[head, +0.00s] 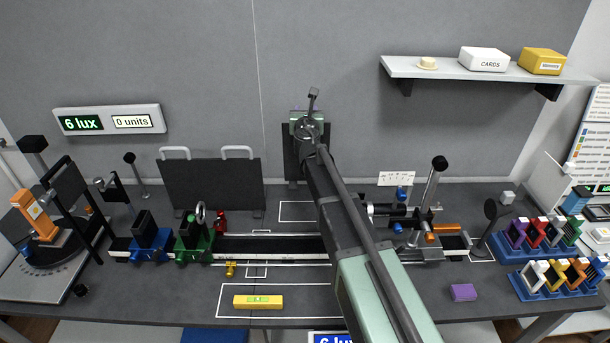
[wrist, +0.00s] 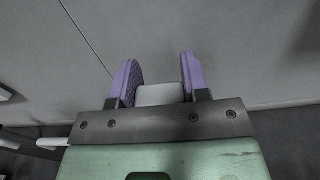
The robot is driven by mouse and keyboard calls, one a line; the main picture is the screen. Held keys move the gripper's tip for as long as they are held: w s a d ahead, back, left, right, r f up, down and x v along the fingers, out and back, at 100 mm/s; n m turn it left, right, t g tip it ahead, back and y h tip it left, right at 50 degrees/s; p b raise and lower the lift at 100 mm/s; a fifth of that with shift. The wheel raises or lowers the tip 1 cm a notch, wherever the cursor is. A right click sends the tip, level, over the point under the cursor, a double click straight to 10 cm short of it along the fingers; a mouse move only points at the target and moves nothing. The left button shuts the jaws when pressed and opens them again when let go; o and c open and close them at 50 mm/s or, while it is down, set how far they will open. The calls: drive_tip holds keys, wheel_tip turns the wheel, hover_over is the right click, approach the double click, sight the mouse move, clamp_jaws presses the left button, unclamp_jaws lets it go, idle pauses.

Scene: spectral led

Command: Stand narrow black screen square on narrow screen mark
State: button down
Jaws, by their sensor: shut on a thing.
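The narrow black screen (head: 291,165) hangs or stands upright at the back of the bench, close to the wall and partly hidden by my arm. My gripper (head: 303,112) is at its top edge. In the wrist view the purple fingers of my gripper (wrist: 158,88) are shut on its pale handle (wrist: 160,94). I cannot tell whether the screen's foot touches the bench. A white outlined rectangle (head: 297,202) lies on the bench just in front of the screen, partly hidden by my arm; I cannot tell whether it is the narrow screen mark.
A wide black screen (head: 213,187) with two handles stands to the left. An optical rail (head: 275,246) with blue and green carriages crosses the bench. A yellow level (head: 258,302) lies in a front outline. Filter racks (head: 555,278) stand at right. A shelf (head: 480,69) juts from the wall.

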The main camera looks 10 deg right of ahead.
wheel_tip(320, 180, down, 14)
drive_tip(key=b, duration=1.1)
drive_tip(key=shift+b, duration=0.3)
drive_tip(key=c, duration=0.6)
unclamp_jaws()
drive_tip(key=s+a, duration=0.2)
drive_tip(key=s, duration=0.9)
drive_tip(key=shift+s, duration=0.4)
drive_tip(key=shift+r, duration=0.1)
